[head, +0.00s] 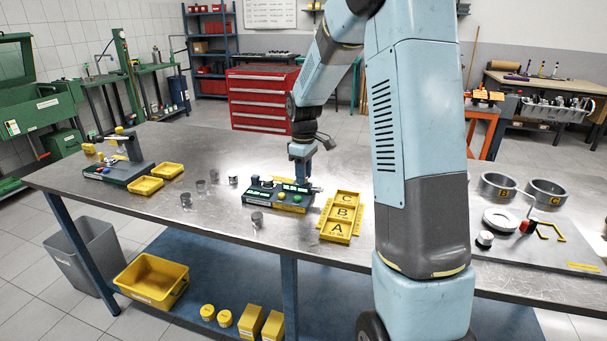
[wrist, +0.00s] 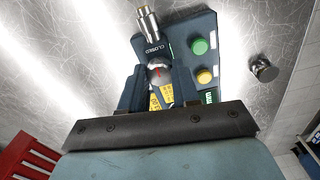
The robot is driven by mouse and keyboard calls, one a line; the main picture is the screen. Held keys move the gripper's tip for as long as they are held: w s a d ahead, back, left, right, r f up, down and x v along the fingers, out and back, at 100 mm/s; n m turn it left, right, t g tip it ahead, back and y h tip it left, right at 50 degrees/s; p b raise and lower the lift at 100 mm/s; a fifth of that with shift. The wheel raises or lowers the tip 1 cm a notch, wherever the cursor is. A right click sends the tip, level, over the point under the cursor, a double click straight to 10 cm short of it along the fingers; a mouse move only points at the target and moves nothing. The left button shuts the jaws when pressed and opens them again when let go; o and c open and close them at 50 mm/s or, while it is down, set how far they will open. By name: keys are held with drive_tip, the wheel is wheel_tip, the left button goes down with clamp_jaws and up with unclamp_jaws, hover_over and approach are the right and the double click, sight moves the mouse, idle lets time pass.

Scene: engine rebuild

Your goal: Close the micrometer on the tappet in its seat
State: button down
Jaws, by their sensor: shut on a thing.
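The micrometer station (head: 268,198) is a dark block with green and yellow buttons on the steel bench. In the wrist view its silver thimble (wrist: 148,24) points up the picture beside a "CLOSED" label. My gripper (head: 302,176) is low over the station's back right part. In the wrist view, my gripper (wrist: 158,82) has its dark fingers on both sides of a round grey piece with a red mark, which looks like the tappet (wrist: 159,70). The fingers are shut on it and hide its lower part and the seat. The thimble is beyond the fingertips, apart from them.
A yellow tray marked A, B, C (head: 336,230) lies right of the station. Several loose tappets stand to its left and front, one (head: 256,219) near the front; one also shows in the wrist view (wrist: 264,70). Another dark device (head: 121,172) and yellow bins stand farther left.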

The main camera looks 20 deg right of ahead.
drive_tip(key=c, duration=0.8)
unclamp_jaws()
drive_tip(key=shift+r, duration=0.15)
wheel_tip(320, 180, up, 13)
drive_tip(key=shift+r, duration=0.2)
drive_tip(key=s+a+r+m+t, duration=0.15)
drive_tip(key=s+r, duration=0.25)
drive_tip(key=s, duration=0.4)
drive_tip(key=s+a+r+m+t, duration=0.1)
drive_tip(key=s+r+m, duration=0.2)
drive_tip(key=s, duration=0.5)
drive_tip(key=shift+s+a+f+m+t, duration=0.1)
drive_tip(key=shift+s+f+m+t, duration=0.55)
drive_tip(key=shift+s, duration=2.1)
drive_tip(key=shift+s+a+f+m+t, duration=0.1)
drive_tip(key=shift+s+m+t, duration=0.55)
drive_tip(key=shift+s, duration=2.05)
drive_tip(key=shift+s+f+m+t, duration=0.3)
drive_tip(key=shift+s+m, duration=0.75)
drive_tip(key=shift+s, duration=1.7)
